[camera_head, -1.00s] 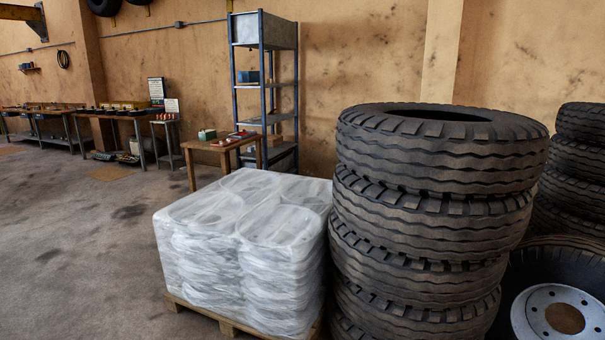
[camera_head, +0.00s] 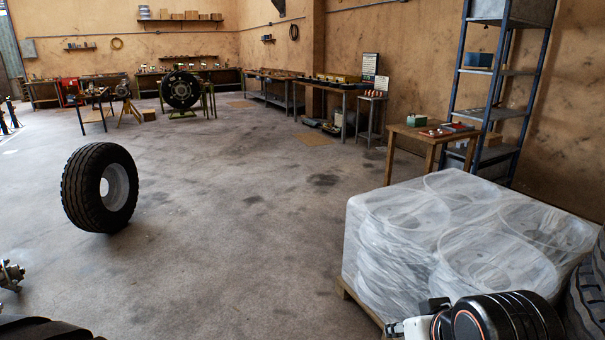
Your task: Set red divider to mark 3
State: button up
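I cannot make out a red divider or any numbered marks at this distance. Small red items (camera_head: 436,132) lie on a wooden table (camera_head: 411,131) by the blue shelf, beside a green box (camera_head: 415,121). A red object (camera_head: 70,88) also shows among the far left benches, too small to identify. Part of my arm, black and white, shows at the bottom right edge. My gripper's fingers are not in the picture.
A wrapped pallet load (camera_head: 450,235) stands close on the right, before the blue shelf (camera_head: 497,85). A lone tyre (camera_head: 100,187) stands upright at left. Workbenches (camera_head: 335,88) line the back wall. The middle floor is open.

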aim_at(455, 126)
jog(key=i+j+u, duration=0.3)
jog(key=i, duration=0.7)
jog(key=i+u, duration=0.3)
jog(key=i, duration=0.7)
jog(key=i+l, duration=0.1)
jog(key=i, duration=0.95)
jog(key=i+l, duration=0.15)
jog(key=i, duration=0.95)
jog(key=i+z, duration=0.4)
jog(key=i, duration=0.2)
jog(key=i+j+z, duration=0.25)
jog(key=i+z, duration=0.2)
jog(key=i, duration=0.15)
jog(key=i+l+z, duration=0.25)
jog(key=z, duration=0.2)
jog(key=i+z, duration=1.1)
jog(key=z, duration=0.2)
jog(key=i, duration=2.05)
jog(key=i+l+u, duration=0.15)
jog(key=i, duration=0.35)
jog(key=i+l+u, duration=0.2)
jog(key=i, duration=0.25)
jog(key=l, duration=0.1)
